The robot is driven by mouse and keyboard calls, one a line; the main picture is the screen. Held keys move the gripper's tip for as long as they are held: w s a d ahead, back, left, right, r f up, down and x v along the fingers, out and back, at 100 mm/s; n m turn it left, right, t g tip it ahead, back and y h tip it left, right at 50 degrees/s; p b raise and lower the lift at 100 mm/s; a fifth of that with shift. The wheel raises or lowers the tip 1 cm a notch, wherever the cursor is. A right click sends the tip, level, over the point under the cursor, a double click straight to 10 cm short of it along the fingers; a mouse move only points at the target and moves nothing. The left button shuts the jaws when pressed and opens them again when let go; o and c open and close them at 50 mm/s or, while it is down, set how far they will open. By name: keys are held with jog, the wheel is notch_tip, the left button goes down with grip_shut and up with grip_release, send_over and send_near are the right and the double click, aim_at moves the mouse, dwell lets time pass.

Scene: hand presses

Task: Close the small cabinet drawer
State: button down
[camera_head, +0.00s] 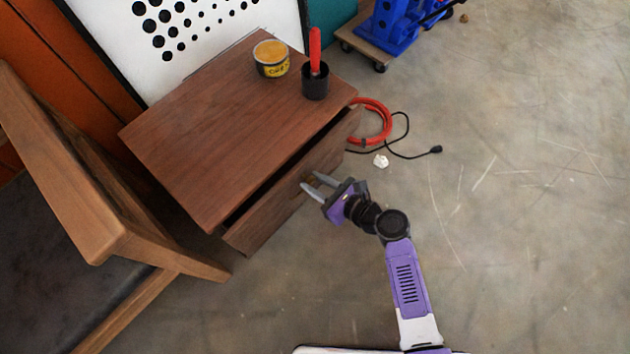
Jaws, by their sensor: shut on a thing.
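The small wooden cabinet (235,110) stands at the middle left. Its drawer (275,212) is partly pulled out, with a dark gap showing between the cabinet top and the drawer front. My gripper (308,181) is at the drawer front, its two grey fingers on either side of the small drawer knob and shut on it. The fingers hide most of the knob.
A yellow tin (271,60) and a black cup (315,84) with a red-handled tool stand on the cabinet. A wooden chair (70,190) is close at left. A red hose (376,120) and black cable (408,150) lie on the floor. The floor at right is clear.

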aim_at(303, 174)
jog(key=shift+w+a, duration=1.2)
jog(key=shift+a, duration=0.3)
jog(key=c, duration=1.1)
grip_release()
jog(key=p+v, duration=0.3)
jog(key=v, duration=0.4)
jog(key=shift+s+d+r, duration=0.2)
jog(key=shift+d, duration=0.05)
